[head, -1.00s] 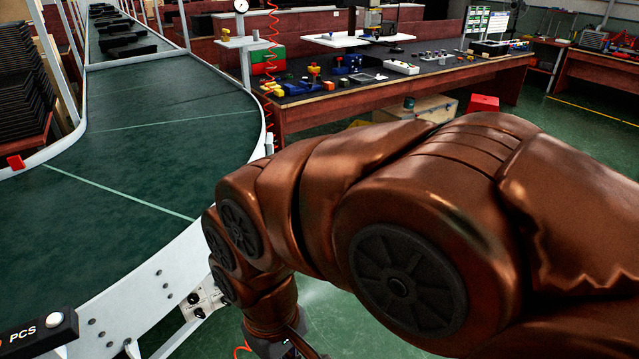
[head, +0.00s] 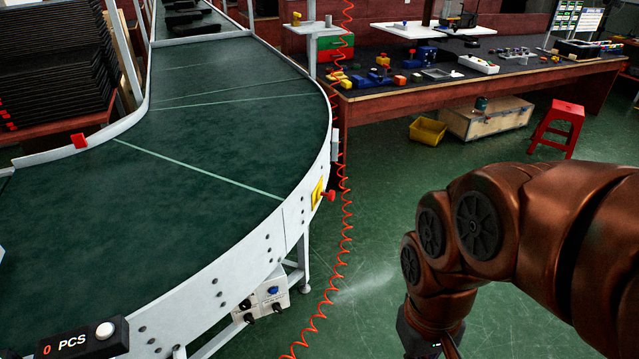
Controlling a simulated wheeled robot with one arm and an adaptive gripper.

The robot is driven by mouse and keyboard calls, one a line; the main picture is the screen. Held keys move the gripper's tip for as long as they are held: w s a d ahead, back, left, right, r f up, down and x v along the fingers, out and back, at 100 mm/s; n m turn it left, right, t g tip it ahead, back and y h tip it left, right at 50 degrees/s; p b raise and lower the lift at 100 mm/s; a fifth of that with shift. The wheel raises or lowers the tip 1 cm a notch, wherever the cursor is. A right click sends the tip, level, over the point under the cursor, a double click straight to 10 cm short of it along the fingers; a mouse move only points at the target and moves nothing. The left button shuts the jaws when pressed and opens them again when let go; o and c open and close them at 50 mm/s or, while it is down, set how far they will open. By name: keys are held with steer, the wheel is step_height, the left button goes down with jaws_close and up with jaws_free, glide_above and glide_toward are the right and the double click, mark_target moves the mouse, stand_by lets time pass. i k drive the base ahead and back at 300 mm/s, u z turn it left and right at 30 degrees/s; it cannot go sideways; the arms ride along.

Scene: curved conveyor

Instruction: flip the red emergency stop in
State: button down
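The red emergency stop (head: 329,195) sticks out from a yellow plate (head: 317,192) on the outer white side wall of the curved conveyor (head: 210,262). It is in plain view, left of my arm. My copper arm fills the right side and bends downward. My gripper (head: 430,346) is at the bottom edge, mostly cut off, below and to the right of the stop and well apart from it. Its fingers are not visible.
A coiled red hose (head: 345,215) hangs just right of the stop. A control box (head: 262,302) sits under the conveyor edge. A counter box (head: 82,341) is at lower left. A workbench (head: 450,95), yellow bin (head: 427,130) and red stool (head: 559,128) stand behind. Green floor between is clear.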

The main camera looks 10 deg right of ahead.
mark_target(330, 196)
steer(key=i, duration=0.2)
steer(key=k, duration=0.65)
steer(key=z, duration=0.3)
steer(key=i, duration=1.5)
steer(key=u, duration=0.75)
steer(key=i, duration=0.3)
steer(key=u, duration=0.2)
